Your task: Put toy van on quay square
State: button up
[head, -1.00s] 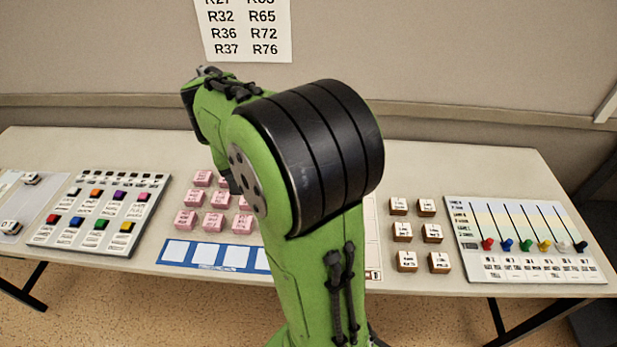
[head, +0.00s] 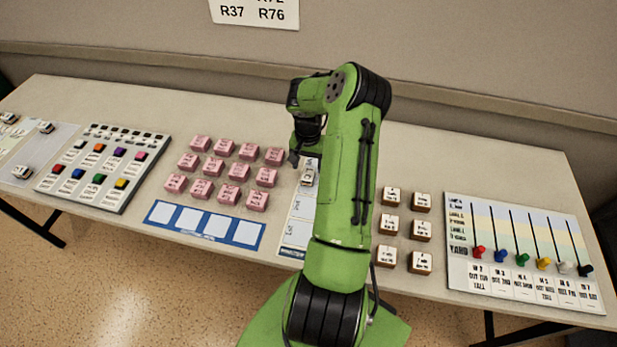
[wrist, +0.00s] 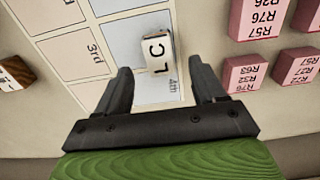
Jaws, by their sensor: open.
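Several small white toy vans stand on a pale mat (head: 50,146) at the far left in the head view: one van (head: 22,172) near the front, one (head: 45,127) farther back and one (head: 9,118) at the picture's edge. I cannot make out a quay square label on the mat, which is cut off at the left. My gripper (wrist: 164,72) is open and empty in the wrist view, above a board with 3rd and 4th boxes, far from the vans. A white-topped block marked LC (wrist: 157,53) lies just ahead of its fingertips.
A button panel (head: 110,170), pink labelled blocks (head: 231,172) and a blue-edged strip (head: 203,222) lie between the mat and my arm. Brown-sided blocks (head: 420,231) and a slider panel (head: 525,245) are at the right. The back left of the table is clear.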

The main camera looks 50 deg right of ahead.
aim_at(308, 174)
notch_tip(308, 174, down, 5)
jog(key=shift+s+a, duration=0.1)
jog(key=c, duration=1.1)
notch_tip(308, 174, up, 10)
jog(key=shift+r+p, duration=0.1)
jog(key=shift+p, duration=0.2)
jog(key=shift+c, duration=0.2)
